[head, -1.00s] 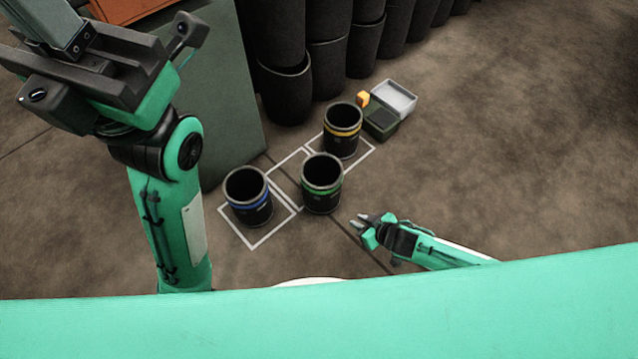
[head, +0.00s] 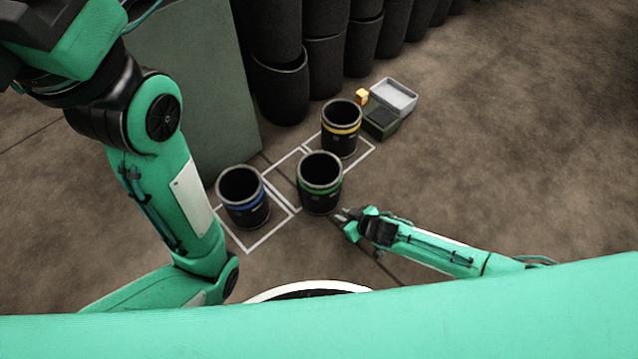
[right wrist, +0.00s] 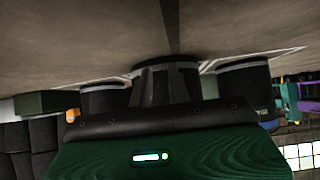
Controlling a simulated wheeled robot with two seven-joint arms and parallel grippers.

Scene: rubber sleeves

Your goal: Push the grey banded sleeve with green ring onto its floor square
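The grey sleeve with the green ring (head: 320,190) stands upright in the head view, between the blue-ringed sleeve (head: 243,205) and the yellow-ringed sleeve (head: 341,137). It covers the right part of the middle white floor square (head: 281,165); its base outline is partly hidden. My right gripper (head: 341,215) is low at its lower right, its fingertips very close to its base; contact is unclear. The tips look close together. In the right wrist view a dark sleeve (right wrist: 165,66) stands straight ahead, between two others. Only my left arm's links show, not its gripper.
The blue-ringed and yellow-ringed sleeves stand on the outer squares, close on either side. Behind the yellow one are an orange cube (head: 361,96), a green box (head: 381,122) and a grey tray (head: 394,95). Tall dark containers (head: 281,90) stand behind. Floor at right is clear.

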